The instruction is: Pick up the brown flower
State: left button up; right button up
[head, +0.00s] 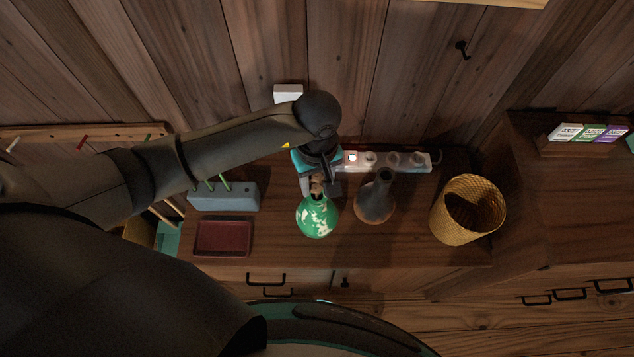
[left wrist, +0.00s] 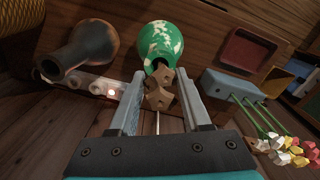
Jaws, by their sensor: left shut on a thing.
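The brown flower (left wrist: 158,88), a faceted brown head, sits between the fingers of my left gripper (left wrist: 160,98), which is shut on it. A thin pale stem shows below the head in the left wrist view. In the head view the flower (head: 317,186) is small and partly covered by my left gripper (head: 320,188). The green vase with white patches (head: 317,217) stands right by the flower, and its mouth is close to the flower head. The vase also shows in the left wrist view (left wrist: 161,40). I cannot tell whether any stem is inside the vase.
A dark vase (head: 376,198) and a woven basket (head: 467,210) stand to the right. A white holder (head: 410,161) lies behind. A blue-grey block (head: 224,196) with several flowers and a red tray (head: 222,238) are on the left. A wooden wall is close behind.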

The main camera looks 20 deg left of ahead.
pick_arm(q)
grip_shut()
